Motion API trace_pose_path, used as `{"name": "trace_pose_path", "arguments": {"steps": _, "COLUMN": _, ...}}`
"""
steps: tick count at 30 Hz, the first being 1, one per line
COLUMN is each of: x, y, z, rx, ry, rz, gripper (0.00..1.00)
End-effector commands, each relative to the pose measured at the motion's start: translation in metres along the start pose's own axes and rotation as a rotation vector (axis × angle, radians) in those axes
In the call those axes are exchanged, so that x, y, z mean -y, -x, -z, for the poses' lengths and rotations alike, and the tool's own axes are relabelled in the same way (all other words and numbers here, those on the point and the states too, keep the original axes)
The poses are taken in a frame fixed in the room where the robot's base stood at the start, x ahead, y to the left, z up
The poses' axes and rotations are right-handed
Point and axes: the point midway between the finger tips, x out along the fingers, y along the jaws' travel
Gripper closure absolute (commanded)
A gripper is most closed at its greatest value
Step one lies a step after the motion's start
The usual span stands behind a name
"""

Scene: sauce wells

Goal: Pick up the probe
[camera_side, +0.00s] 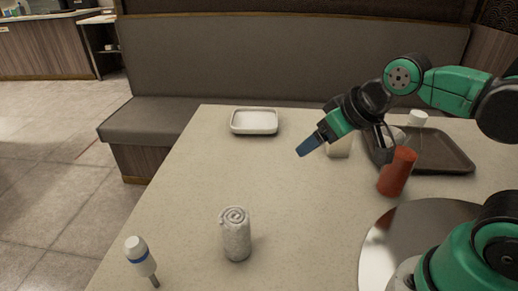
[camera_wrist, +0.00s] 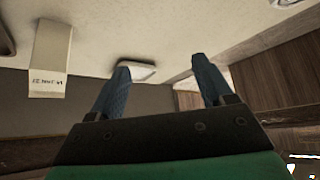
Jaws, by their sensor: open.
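The probe (camera_side: 141,256) is at the near left corner of the table in the side view. It has a white handle with a blue band and a thin dark tip pointing down; it looks slightly tilted. My gripper (camera_side: 308,145) is over the middle back of the table, well away from the probe, up and to its right. Its blue fingers also show in the wrist view (camera_wrist: 160,65), spread apart with nothing held between them. The probe is not visible in the wrist view.
A rolled grey towel (camera_side: 236,240) stands right of the probe. A white dish (camera_side: 254,128) lies at the back. The table's left middle is clear.

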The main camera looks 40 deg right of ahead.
Motion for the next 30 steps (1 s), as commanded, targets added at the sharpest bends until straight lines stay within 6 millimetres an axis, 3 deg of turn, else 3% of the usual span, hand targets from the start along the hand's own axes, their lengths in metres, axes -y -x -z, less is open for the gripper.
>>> {"name": "trace_pose_path", "arguments": {"steps": 5, "x": 0.000, "y": 0.027, "z": 0.019, "rx": 0.000, "ry": 0.000, "rz": 0.000, "gripper": 0.26}}
{"name": "trace_pose_path", "arguments": {"steps": 17, "x": 0.100, "y": 0.002, "z": 0.048, "rx": 0.241, "ry": -0.744, "rz": 0.380, "gripper": 0.26}}
{"name": "trace_pose_path", "arguments": {"steps": 20, "x": 0.138, "y": -0.003, "z": 0.055, "rx": 0.403, "ry": -0.991, "rz": 0.479, "gripper": 0.26}}
{"name": "trace_pose_path", "arguments": {"steps": 24, "x": 0.200, "y": -0.007, "z": 0.060, "rx": 0.761, "ry": -1.372, "rz": 0.572, "gripper": 0.26}}
{"name": "trace_pose_path", "arguments": {"steps": 30, "x": 0.272, "y": -0.007, "z": 0.052, "rx": 1.370, "ry": -1.771, "rz": 0.496, "gripper": 0.26}}
